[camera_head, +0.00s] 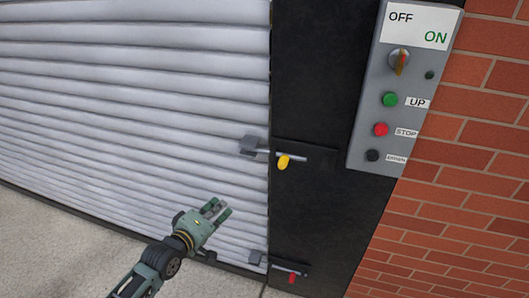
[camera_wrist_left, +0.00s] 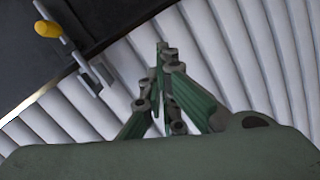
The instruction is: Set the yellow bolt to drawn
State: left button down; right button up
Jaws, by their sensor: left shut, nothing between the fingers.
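The yellow bolt (camera_head: 283,162) is a metal bar with a yellow knob, mounted on the black door post. Its bar reaches left to a grey bracket (camera_head: 249,145) at the edge of the shutter. The yellow knob also shows at the upper left of the left wrist view (camera_wrist_left: 48,29). My left gripper (camera_head: 218,208) is below and left of the yellow bolt, in front of the shutter, apart from it. Its fingers (camera_wrist_left: 160,80) are shut and hold nothing. My right gripper is in neither view.
A second bolt with a red knob (camera_head: 292,278) sits lower on the black post (camera_head: 315,225). A grey control box (camera_head: 373,110) with a rotary switch and buttons hangs at the upper right by the brick wall (camera_head: 450,190). The ribbed shutter (camera_head: 130,90) fills the left.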

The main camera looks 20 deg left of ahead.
pick_arm(q)
jog(key=d+r+n+t+h+p, duration=0.1)
jog(key=d+r+h, duration=0.1)
jog(key=r, duration=1.2)
jog(key=shift+w+d+t, duration=0.35)
jog(key=shift+d+t, duration=0.05)
jog(key=shift+d, duration=0.35)
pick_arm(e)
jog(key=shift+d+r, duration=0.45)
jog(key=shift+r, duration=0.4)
pick_arm(q)
jog(key=shift+w, duration=0.1)
jog(key=p, duration=0.4)
send_near(276, 154)
jog(key=w, duration=0.4)
jog(key=shift+w+a+r, duration=0.2)
jog(key=shift+a+r, duration=0.05)
jog(key=shift+r, duration=0.05)
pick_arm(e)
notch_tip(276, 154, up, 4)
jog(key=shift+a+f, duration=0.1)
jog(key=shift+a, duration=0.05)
